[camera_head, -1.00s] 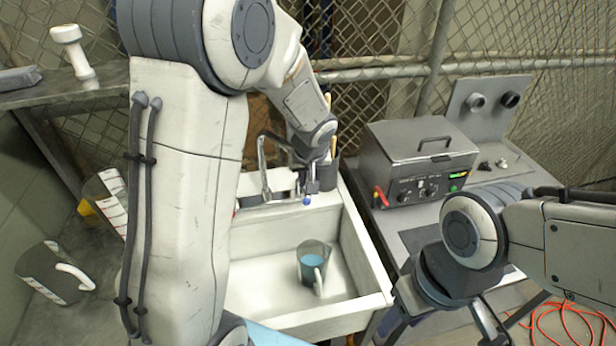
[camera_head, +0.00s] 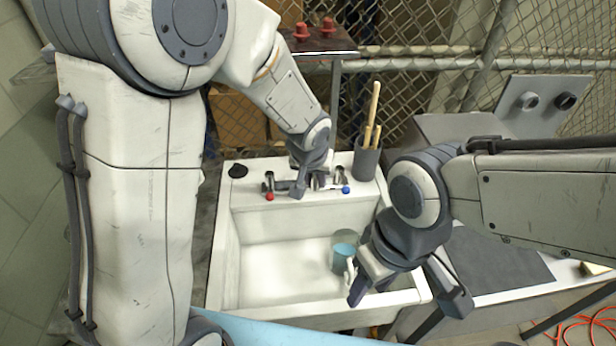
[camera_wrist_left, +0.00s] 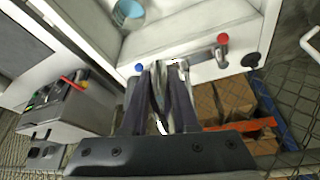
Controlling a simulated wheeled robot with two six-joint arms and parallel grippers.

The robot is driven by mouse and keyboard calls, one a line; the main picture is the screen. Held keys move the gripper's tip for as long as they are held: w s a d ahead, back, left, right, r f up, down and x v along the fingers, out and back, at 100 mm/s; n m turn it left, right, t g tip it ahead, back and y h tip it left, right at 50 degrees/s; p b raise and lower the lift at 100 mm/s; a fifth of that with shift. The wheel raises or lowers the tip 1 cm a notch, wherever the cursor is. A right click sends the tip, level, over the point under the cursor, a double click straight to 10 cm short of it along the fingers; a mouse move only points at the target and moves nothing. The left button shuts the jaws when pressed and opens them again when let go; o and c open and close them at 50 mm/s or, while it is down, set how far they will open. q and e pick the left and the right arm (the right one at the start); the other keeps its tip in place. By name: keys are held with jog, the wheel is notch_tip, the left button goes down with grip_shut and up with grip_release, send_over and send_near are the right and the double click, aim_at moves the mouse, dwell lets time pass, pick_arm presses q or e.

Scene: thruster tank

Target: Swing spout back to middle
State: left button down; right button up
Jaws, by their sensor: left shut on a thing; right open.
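The white sink (camera_head: 228,265) has a tap on its back ledge, with a red-tipped handle (camera_head: 269,196) at left and a blue-tipped handle (camera_head: 346,189) at right. My left gripper (camera_head: 300,190) is at the tap between the handles, shut on the spout, which it mostly hides. In the left wrist view, the closed fingers (camera_wrist_left: 158,80) surround the metal spout, with the red handle (camera_wrist_left: 223,38) and blue handle (camera_wrist_left: 138,67) on either side. My right gripper (camera_head: 408,292) is open and empty over the sink's front right corner.
A grey pot of wooden-handled tools (camera_head: 367,160) stands on the right ledge. A metal bench (camera_head: 495,262) is at right. The sink's left part is clear.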

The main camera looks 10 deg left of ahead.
pick_arm(q)
jog(key=shift+w+a+r, duration=0.1)
jog(key=shift+w+r, duration=0.05)
jog(key=c, duration=0.7)
grip_release()
jog(key=b+v, duration=0.1)
jog(key=v, duration=0.9)
jog(key=shift+s+r, duration=0.1)
jog(key=shift+s, duration=0.2)
